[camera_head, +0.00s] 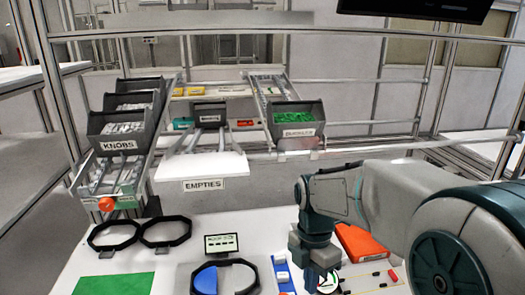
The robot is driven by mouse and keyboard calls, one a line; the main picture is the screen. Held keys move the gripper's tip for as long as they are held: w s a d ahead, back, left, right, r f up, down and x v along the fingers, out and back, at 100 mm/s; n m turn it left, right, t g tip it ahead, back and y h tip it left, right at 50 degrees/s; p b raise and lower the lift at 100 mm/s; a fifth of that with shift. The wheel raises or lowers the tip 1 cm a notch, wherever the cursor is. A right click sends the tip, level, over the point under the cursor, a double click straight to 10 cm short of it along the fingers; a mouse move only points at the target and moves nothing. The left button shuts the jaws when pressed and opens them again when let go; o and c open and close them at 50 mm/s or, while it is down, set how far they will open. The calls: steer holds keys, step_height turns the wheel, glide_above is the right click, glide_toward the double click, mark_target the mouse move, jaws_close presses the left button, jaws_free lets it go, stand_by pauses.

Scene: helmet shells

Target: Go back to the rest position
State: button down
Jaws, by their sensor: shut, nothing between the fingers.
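My arm reaches in from the right over the white table (65,285). My gripper (328,283) points down at the lower middle of the head view, above the table's front part. Its jaws are shut with nothing between them. A round white dial with a green mark shows right at the gripper's lower end. The fingertips are small and partly hard to make out. No helmet shell can be clearly identified.
Two black ring frames (166,232) stand at the table's left, behind a green mat (112,287). Another black ring (254,274) with a blue piece sits left of my gripper. An orange box (360,243) lies close behind it. Bins, including a KNOBS bin (125,128), stand on rails behind.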

steer(key=s+d+r+m+t, duration=0.1)
steer(key=s+m, duration=0.3)
steer(key=m, duration=0.8)
steer(key=s+d+r+m+t, duration=0.1)
steer(key=s+d+m+t, duration=0.2)
steer(key=m, duration=0.9)
steer(key=shift+s+m+t, duration=0.3)
steer(key=shift+s+t, duration=0.2)
steer(key=shift+s, duration=0.6)
steer(key=shift+d+r, duration=0.1)
steer(key=shift+d, duration=0.1)
